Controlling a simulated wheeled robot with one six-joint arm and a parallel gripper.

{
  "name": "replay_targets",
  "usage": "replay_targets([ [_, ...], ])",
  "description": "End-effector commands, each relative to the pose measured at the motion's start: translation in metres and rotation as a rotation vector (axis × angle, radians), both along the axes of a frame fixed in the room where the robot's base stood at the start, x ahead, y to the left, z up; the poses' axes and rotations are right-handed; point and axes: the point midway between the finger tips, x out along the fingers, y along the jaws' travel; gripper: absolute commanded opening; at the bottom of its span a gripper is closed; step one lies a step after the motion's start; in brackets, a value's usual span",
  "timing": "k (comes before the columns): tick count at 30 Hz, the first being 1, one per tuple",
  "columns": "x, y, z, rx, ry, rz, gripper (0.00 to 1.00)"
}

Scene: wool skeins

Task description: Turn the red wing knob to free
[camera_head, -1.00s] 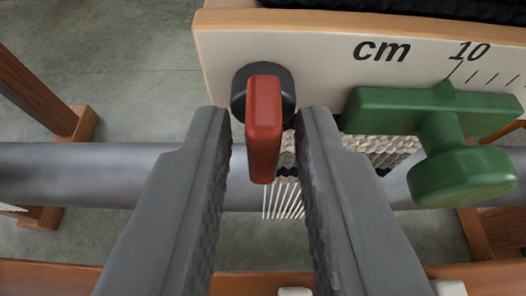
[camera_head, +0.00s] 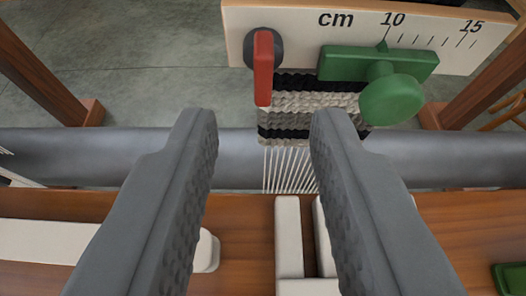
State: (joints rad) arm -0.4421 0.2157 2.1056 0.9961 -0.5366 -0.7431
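The red wing knob (camera_head: 263,68) sits on a round dark base at the left end of the cm scale board (camera_head: 290,18), near the top of the view. Its bar stands upright in the picture. My gripper (camera_head: 262,125) is open and empty, its two grey fingers wide apart. The fingertips are below the knob in the picture and apart from it. Nothing hides the knob.
A green slider with a round knob (camera_head: 392,100) is on the board just right of the red knob. Striped weaving (camera_head: 300,105) hangs behind, over a grey roller (camera_head: 90,155). Wooden posts (camera_head: 45,70) stand at both sides. White pieces (camera_head: 288,230) lie on the wooden beam below.

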Motion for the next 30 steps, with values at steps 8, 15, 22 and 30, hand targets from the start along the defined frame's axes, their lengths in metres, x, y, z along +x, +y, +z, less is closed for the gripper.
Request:
replay_targets([
  [8, -0.044, 0.003, 0.019, 0.001, -0.001, 0.003, 0.31],
  [15, -0.079, 0.004, 0.033, 0.002, -0.001, 0.001, 0.31],
  [22, -0.099, 0.004, 0.042, 0.0, -0.001, 0.001, 0.31],
  [30, -0.104, 0.005, 0.043, -0.001, 0.001, 0.0, 0.31],
])
